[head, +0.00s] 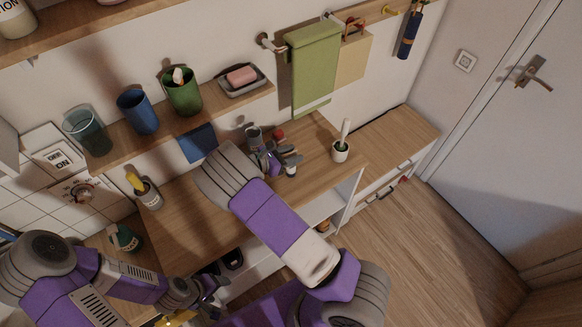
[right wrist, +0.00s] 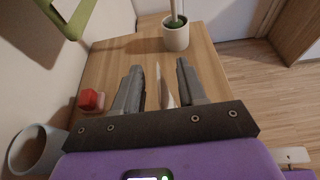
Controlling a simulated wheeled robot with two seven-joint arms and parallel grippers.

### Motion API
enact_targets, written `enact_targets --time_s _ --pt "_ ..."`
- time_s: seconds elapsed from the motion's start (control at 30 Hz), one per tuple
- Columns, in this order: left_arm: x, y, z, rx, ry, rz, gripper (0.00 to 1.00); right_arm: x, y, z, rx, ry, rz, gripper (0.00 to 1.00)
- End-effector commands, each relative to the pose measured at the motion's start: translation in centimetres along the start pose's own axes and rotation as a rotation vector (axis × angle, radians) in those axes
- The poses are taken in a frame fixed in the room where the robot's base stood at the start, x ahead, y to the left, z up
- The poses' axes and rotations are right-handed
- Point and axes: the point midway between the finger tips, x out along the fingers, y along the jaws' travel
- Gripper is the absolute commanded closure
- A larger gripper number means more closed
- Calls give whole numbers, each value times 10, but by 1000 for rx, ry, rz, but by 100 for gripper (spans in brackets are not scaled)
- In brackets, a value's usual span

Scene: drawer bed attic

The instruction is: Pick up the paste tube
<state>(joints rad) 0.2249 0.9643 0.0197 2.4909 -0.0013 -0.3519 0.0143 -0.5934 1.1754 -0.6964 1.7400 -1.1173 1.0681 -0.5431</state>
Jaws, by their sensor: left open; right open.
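A pale, narrow upright thing that looks like the paste tube (right wrist: 166,88) stands on the wooden counter in the right wrist view, between the two fingers. My right gripper (right wrist: 158,70) is open around it, with a gap visible on both sides. In the head view my right gripper (head: 283,158) is low over the counter, and its fingers partly hide a small pale thing (head: 291,171), likely the same tube. My left gripper (head: 212,292) is open and empty at the bottom, near the counter's front edge.
A white pot with a brush (head: 340,151) stands beyond the right gripper. A red item (right wrist: 91,99) and a grey cup (right wrist: 37,148) stand to its left. A shelf above holds a blue cup (head: 138,112), a green cup (head: 183,92) and a soap dish (head: 242,80).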

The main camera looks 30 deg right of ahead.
Motion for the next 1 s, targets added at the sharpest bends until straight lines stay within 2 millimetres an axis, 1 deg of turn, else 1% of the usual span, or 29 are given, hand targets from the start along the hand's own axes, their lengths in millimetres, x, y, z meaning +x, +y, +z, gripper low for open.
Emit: enact_targets --time_s 0.2,0.27,0.4,0.47,0.5,0.9,1.0 --pt "0 0 0 0 0 0 32 1 0 0 0 0 1 59" --pt "0 0 0 0 0 0 32 1 0 0 0 0 1 67" --pt "0 0 0 0 0 0 32 1 0 0 0 0 1 88" --pt "0 0 0 0 0 0 32 1 0 0 0 0 1 97" --pt "0 0 0 0 0 0 32 1 0 0 0 0 1 100" --pt "0 0 0 0 0 0 32 1 0 0 1 -1 1 100" --pt "-1 0 0 0 0 0 32 -1 0 4 2 -1 1 100"
